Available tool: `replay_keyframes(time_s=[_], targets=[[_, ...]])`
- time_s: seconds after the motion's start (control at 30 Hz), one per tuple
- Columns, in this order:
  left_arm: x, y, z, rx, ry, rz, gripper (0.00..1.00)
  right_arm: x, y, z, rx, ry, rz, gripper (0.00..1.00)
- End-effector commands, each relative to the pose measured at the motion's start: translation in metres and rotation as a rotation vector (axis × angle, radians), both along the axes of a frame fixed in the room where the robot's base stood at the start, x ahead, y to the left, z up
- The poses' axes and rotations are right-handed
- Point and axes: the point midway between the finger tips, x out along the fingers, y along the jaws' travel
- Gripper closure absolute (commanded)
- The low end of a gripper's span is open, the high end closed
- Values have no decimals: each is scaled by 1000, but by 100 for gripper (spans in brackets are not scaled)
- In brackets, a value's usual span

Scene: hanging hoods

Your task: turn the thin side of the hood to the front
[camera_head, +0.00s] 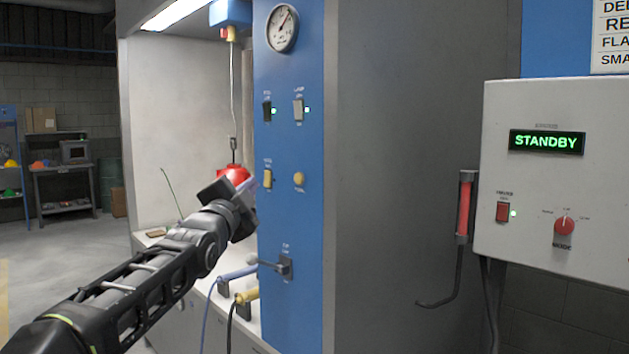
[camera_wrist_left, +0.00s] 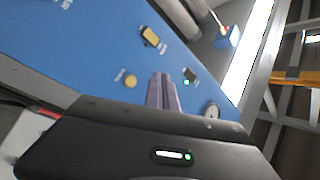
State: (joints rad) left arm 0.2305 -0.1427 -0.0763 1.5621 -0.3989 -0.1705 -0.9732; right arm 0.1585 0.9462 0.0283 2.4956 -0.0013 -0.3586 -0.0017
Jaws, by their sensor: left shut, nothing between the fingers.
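A red rounded thing (camera_head: 235,174), which looks like the hood, hangs on a cable at the left edge of the blue panel. Its lower part is hidden behind my left gripper, so I cannot tell which side faces front. My left gripper (camera_head: 247,187) is in front of it in the picture, close to the blue panel; I cannot tell whether they touch. In the left wrist view its two purple fingers (camera_wrist_left: 162,92) are together, with nothing between them. I cannot make out the hood in that view. My right gripper is not in view.
The blue panel (camera_head: 290,215) carries switches, a yellow button (camera_head: 299,179), a gauge (camera_head: 282,28) and a lever (camera_head: 284,266). A control box (camera_head: 560,225) reading STANDBY is at right. Open floor (camera_head: 70,260) is at left.

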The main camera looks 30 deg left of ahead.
Motion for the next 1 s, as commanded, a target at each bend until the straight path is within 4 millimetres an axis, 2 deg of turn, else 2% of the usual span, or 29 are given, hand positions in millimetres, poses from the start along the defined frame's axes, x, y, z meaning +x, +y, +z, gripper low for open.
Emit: replay_keyframes(time_s=[0.57,0.77,1.0], targets=[[5,-3,1,33,14,4,100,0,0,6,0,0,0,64],[21,-7,4,32,15,2,100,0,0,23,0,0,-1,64],[51,-16,5,31,17,1,100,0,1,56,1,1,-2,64]])
